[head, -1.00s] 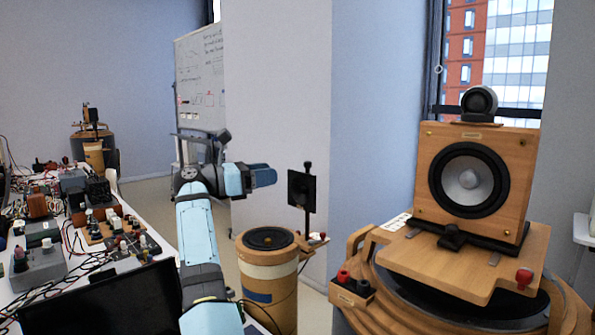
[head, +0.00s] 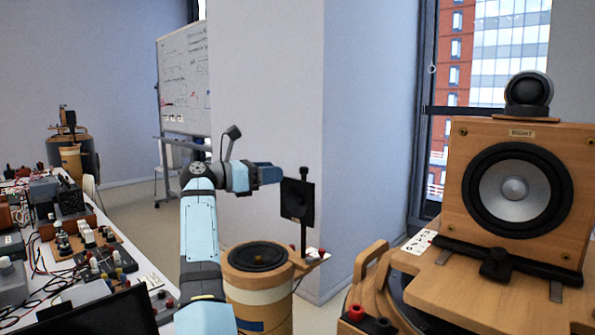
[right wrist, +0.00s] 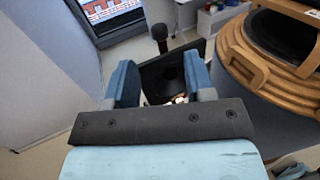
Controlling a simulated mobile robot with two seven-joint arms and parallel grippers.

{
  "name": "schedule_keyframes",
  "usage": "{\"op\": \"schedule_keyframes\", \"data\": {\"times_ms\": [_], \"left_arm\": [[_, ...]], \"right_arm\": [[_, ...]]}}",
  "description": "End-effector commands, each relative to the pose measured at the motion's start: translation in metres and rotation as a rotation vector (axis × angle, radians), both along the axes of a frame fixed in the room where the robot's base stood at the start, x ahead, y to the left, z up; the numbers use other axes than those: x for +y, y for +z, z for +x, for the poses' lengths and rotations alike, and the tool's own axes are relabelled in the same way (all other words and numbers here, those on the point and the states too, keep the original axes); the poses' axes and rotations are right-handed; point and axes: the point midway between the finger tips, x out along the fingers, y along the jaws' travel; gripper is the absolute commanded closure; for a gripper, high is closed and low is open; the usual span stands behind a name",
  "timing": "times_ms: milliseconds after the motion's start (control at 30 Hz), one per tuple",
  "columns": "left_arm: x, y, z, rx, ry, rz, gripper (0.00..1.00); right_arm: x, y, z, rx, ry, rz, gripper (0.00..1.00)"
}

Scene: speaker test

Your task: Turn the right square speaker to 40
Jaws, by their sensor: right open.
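The right square speaker (head: 574,215) is a wooden box with a round black-rimmed driver, a small "RIGHT" label and a dark ball-shaped unit on top. It stands at the right of the head view on a wooden board (head: 450,285) over a round wooden turntable (head: 372,297), partly cut off by the picture edge. A white marked card (head: 418,242) lies at the board's left; its figures are too small to read. My right gripper (head: 278,174) is open and empty, well left of the speaker. In the right wrist view its fingers (right wrist: 160,80) are spread, and the turntable (right wrist: 235,55) shows at upper right.
A black square panel on a post (head: 297,202) stands close by my right gripper, above a round wooden pedestal (head: 256,297). Red and black knobs (head: 356,312) sit at the turntable's near left. A crowded bench (head: 140,262) fills the left; a wall corner is behind.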

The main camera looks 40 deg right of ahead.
Motion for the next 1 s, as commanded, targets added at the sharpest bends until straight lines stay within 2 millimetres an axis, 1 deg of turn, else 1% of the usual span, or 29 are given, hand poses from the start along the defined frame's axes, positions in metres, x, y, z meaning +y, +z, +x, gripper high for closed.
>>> {"op": "schedule_keyframes", "data": {"times_ms": [33,100,200,333,500,767,800,967,1000], "left_arm": [[0.000,0.000,0.000,-0.001,0.000,0.000,0.57],[0.000,0.000,0.000,-0.001,0.000,0.000,0.57],[0.000,0.000,0.000,-0.002,-0.001,-0.001,0.57],[0.000,0.000,0.000,-0.002,0.000,-0.002,0.57],[0.000,0.000,0.000,-0.002,0.000,-0.002,0.57],[0.000,0.000,0.000,-0.002,0.000,-0.002,0.57],[0.000,0.000,0.000,-0.002,0.000,-0.002,0.57],[0.000,0.000,0.001,-0.003,0.000,-0.002,0.57],[0.000,0.000,0.001,-0.003,0.000,-0.002,0.57]], "right_arm": [[-0.012,-0.001,-0.004,0.000,-0.004,0.000,0.51],[-0.026,-0.001,-0.009,0.001,-0.003,0.001,0.51],[-0.043,0.000,-0.014,0.000,-0.003,0.000,0.51],[-0.059,-0.001,-0.019,0.001,-0.001,0.000,0.51],[-0.070,0.000,-0.022,0.001,0.000,0.000,0.51],[-0.071,0.000,-0.022,0.001,0.001,0.000,0.51],[-0.071,0.000,-0.022,0.001,0.001,0.000,0.53],[-0.071,0.000,-0.022,0.001,0.001,0.000,0.90],[-0.071,0.000,-0.022,0.001,0.001,0.000,0.99]]}}
